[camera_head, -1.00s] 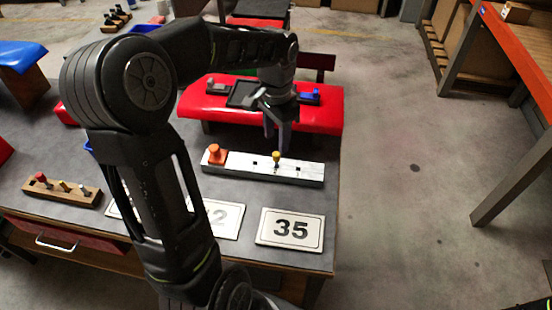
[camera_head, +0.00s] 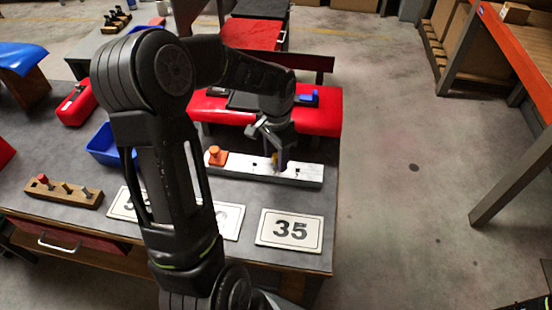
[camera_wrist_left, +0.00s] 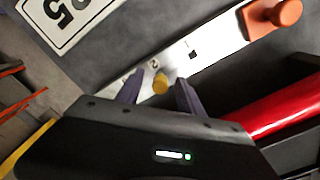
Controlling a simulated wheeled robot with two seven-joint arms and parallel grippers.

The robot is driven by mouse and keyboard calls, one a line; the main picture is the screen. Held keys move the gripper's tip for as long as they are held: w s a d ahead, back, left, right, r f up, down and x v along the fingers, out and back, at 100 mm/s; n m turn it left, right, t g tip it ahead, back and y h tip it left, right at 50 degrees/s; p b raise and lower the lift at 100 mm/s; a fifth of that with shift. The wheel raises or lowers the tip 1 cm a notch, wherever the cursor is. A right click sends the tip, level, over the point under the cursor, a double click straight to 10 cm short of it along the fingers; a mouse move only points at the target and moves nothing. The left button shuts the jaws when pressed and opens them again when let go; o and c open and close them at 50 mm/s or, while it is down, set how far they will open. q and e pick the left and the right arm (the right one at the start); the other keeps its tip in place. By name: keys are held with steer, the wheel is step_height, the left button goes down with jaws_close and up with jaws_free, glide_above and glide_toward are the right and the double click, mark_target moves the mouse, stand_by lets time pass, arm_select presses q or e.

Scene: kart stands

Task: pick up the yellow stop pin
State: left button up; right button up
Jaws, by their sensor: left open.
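The yellow stop pin (camera_wrist_left: 160,84) stands on the white rail (camera_head: 302,174), which lies on the grey table. In the head view only a sliver of the pin (camera_head: 275,158) shows beside my left gripper (camera_head: 280,165), which partly hides it. In the left wrist view the gripper (camera_wrist_left: 157,92) is open, with one dark finger on each side of the pin's yellow head. I cannot tell whether either finger touches it. My right gripper is not in view.
An orange knob block (camera_head: 216,156) sits at the rail's left end. A red bench (camera_head: 322,125) stands close behind the rail. Number plates, one reading 35 (camera_head: 290,230), lie in front. A wooden pin holder (camera_head: 62,191) and a blue bin (camera_head: 104,147) are to the left.

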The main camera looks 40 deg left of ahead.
arm_select(q)
steer(key=shift+c, duration=0.3)
jaws_close()
stand_by(0.6)
